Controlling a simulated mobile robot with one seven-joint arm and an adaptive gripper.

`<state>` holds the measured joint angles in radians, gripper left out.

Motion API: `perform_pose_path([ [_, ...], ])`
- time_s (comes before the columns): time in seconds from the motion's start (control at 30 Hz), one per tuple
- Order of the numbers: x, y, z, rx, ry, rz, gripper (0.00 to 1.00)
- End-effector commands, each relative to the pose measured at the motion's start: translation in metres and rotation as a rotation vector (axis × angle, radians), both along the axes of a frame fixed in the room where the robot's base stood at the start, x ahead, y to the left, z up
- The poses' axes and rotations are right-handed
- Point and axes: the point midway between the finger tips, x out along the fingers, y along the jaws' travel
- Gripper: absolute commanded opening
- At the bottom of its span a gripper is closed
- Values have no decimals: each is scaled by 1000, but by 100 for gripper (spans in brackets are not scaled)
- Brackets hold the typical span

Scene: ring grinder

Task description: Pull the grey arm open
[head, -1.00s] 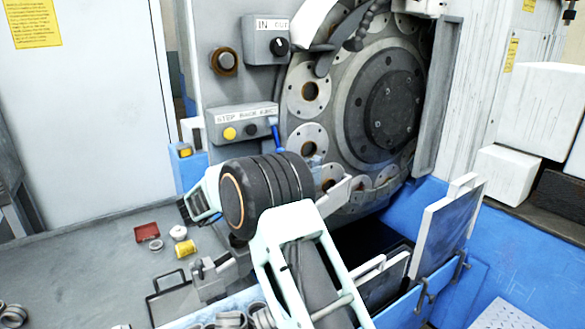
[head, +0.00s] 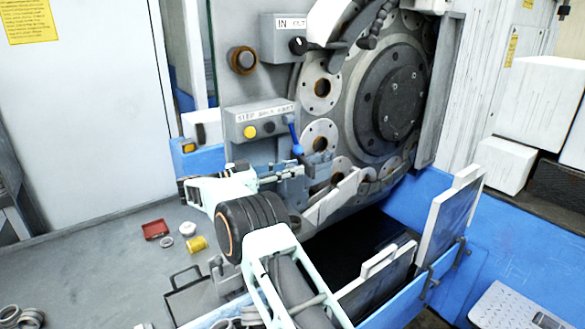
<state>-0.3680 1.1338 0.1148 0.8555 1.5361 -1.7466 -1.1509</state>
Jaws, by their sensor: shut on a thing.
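The grey arm (head: 293,188) is a blue-grey metal piece in front of the lower left of the large ring wheel (head: 385,105). My gripper (head: 274,174) reaches across from the left and is shut on the arm's near end. My dark wrist hides the arm's lower part, and the exact contact at the fingertips is small and hard to see. The arm's far end lies close to the round flanges of the wheel.
A blue-handled lever (head: 293,134) stands just above, beside the button box (head: 259,122). A pale angled plate (head: 335,197) lies to the right.

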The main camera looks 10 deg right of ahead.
Motion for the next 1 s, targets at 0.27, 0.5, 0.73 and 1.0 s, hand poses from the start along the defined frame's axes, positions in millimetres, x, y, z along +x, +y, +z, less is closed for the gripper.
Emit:
perform_pose_path([
  [0.27,1,1,3,-5,-5,-18,0],
  [0.5,2,1,4,-4,-6,-19,0],
  [0.73,2,1,4,-4,-6,-19,31],
  [1.0,1,1,2,-1,-2,-18,39],
])
